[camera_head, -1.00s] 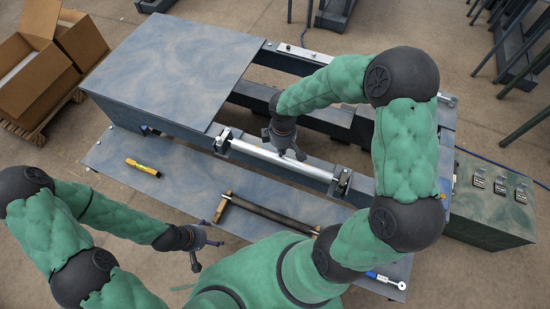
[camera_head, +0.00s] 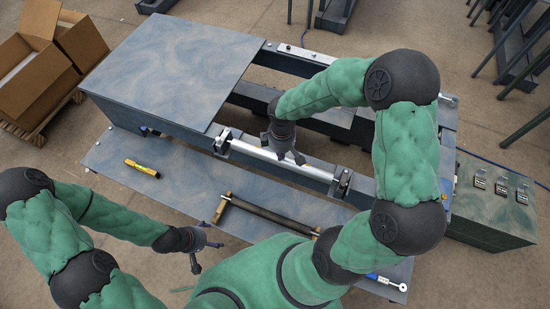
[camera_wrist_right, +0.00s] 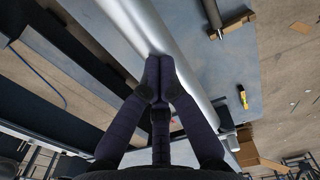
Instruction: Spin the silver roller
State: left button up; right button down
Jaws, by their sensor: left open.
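The silver roller (camera_head: 248,151) lies across the machine's front between two end brackets. It runs diagonally through the wrist view (camera_wrist_right: 190,62). My right gripper (camera_head: 284,157) is over the roller's middle. In the wrist view its fingers are drawn together, with the tips (camera_wrist_right: 158,82) at the roller's surface and nothing seen between them. Whether they press on it I cannot tell. My left gripper (camera_head: 207,250) is open and empty, low at the left, apart from the roller.
A dark roller (camera_head: 265,213) rests on wooden supports on the lower shelf (camera_head: 185,180). A blue-handled tool (camera_head: 385,280) lies at the lower right. Cardboard boxes (camera_head: 35,75) stand at the far left.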

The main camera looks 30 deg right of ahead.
jog(key=shift+s+a, duration=0.1)
jog(key=shift+a, duration=0.05)
jog(key=shift+s+a+f, duration=0.1)
jog(key=shift+s+a, duration=0.25)
jog(key=r, duration=0.1)
jog(key=p, duration=0.1)
jog(key=r, duration=0.1)
jog(key=shift+s+a+r+p, duration=0.25)
jog(key=shift+a+r+p, duration=0.05)
dwell(0.7)
dwell(0.5)
jog(key=s+a+f+m+y, duration=0.2)
jog(key=s+a+f+m, duration=0.2)
jog(key=f, duration=0.4)
jog(key=s+a+f+m+y, duration=0.2)
jog(key=s+a+f+m, duration=0.3)
jog(key=a+f, duration=0.3)
jog(key=shift+a+f+m, duration=0.2)
jog(key=shift+f+m, duration=0.5)
jog(key=shift+f, duration=0.1)
